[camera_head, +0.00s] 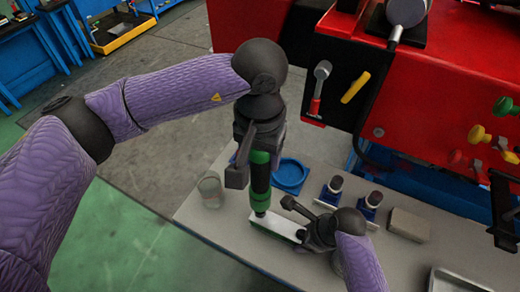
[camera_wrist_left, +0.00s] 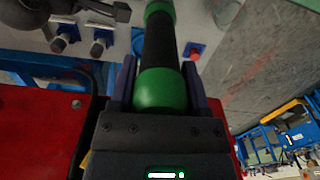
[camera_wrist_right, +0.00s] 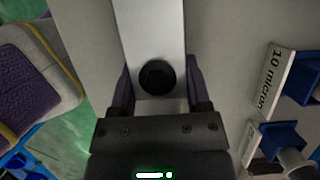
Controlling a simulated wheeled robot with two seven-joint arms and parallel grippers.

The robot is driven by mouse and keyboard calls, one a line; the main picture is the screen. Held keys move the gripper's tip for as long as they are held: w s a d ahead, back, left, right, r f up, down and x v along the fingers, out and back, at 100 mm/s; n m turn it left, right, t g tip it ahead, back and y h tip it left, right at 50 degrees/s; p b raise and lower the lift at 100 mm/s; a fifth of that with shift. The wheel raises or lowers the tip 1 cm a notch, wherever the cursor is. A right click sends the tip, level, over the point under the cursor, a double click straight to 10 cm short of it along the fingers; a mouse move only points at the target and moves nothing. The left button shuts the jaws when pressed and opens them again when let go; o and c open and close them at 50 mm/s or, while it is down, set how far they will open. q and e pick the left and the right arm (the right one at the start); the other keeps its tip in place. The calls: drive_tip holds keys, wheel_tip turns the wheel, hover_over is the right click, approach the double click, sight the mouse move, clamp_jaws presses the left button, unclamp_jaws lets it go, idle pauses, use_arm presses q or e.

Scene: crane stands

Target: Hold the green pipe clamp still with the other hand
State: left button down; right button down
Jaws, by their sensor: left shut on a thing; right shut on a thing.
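My left gripper (camera_head: 258,152) is shut on a green and black screwdriver-like tool (camera_head: 260,188), held nearly upright. The tool also shows between the fingers in the left wrist view (camera_wrist_left: 160,45). Its lower end is over the left part of a long pale block (camera_head: 275,227) with some green on its side, perhaps the pipe clamp; I cannot tell whether they touch. My right gripper (camera_head: 306,232) is shut on the right end of this block. In the right wrist view the block (camera_wrist_right: 150,30) runs up from between the fingers, with a dark round hole or bolt near them.
On the grey table are a glass jar (camera_head: 211,190), a blue round dish (camera_head: 291,174), blue stands with dark-topped parts (camera_head: 331,192), a grey-brown block (camera_head: 408,225) and a metal tray (camera_head: 462,280). A red machine (camera_head: 430,100) stands behind. The table's left edge lies near.

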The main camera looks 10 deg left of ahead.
use_arm(q)
drive_tip(key=shift+f, duration=0.65)
idle(2.9)
drive_tip(key=shift+r, duration=2.6)
use_arm(e)
unclamp_jaws()
